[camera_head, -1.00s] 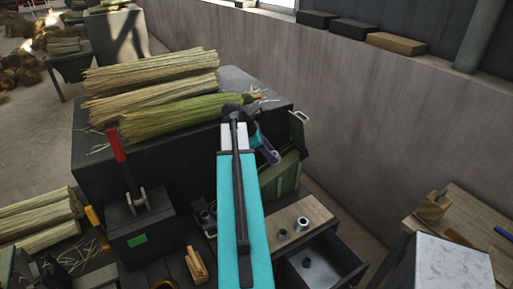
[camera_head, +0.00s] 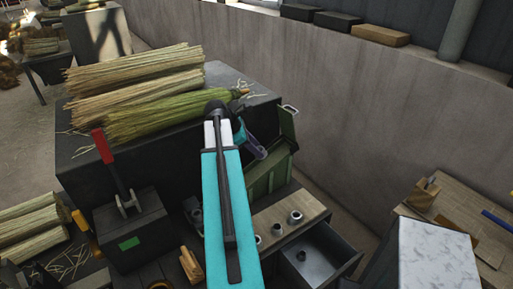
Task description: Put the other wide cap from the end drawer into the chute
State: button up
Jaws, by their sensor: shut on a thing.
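My gripper (camera_head: 259,151) is at the end of my teal arm, in front of the green metal box with a raised flap and handle (camera_head: 271,172); this box may be the chute. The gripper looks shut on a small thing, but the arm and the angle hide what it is. The open grey drawer (camera_head: 338,262) is at the lower right of the bench. A small dark cap (camera_head: 301,256) lies in it. Several metal pieces stand on or by the wooden board, including a ring-like one (camera_head: 295,217) and a smaller one (camera_head: 277,230).
Broom straw bundles (camera_head: 150,95) lie on the dark block at the back. A red-handled lever press (camera_head: 125,200) stands left of my arm. A concrete wall (camera_head: 340,120) runs behind the bench. A marble-topped cabinet (camera_head: 437,255) is at the lower right.

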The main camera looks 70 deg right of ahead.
jog(key=shift+f+b, duration=2.65)
jog(key=shift+f, duration=0.7)
jog(key=o, duration=1)
jog(key=shift+a, duration=0.1)
jog(key=shift+o, duration=0.5)
jog(key=shift+r, duration=0.15)
jog(key=shift+d+r+p, duration=0.2)
jog(key=shift+r+p, duration=0.35)
notch_tip(320, 180, up, 7)
jog(key=p, duration=0.5)
jog(key=shift+f+p, duration=0.15)
jog(key=shift+p, duration=0.15)
jog(key=shift+s+a, duration=0.1)
jog(key=shift+s, duration=0.05)
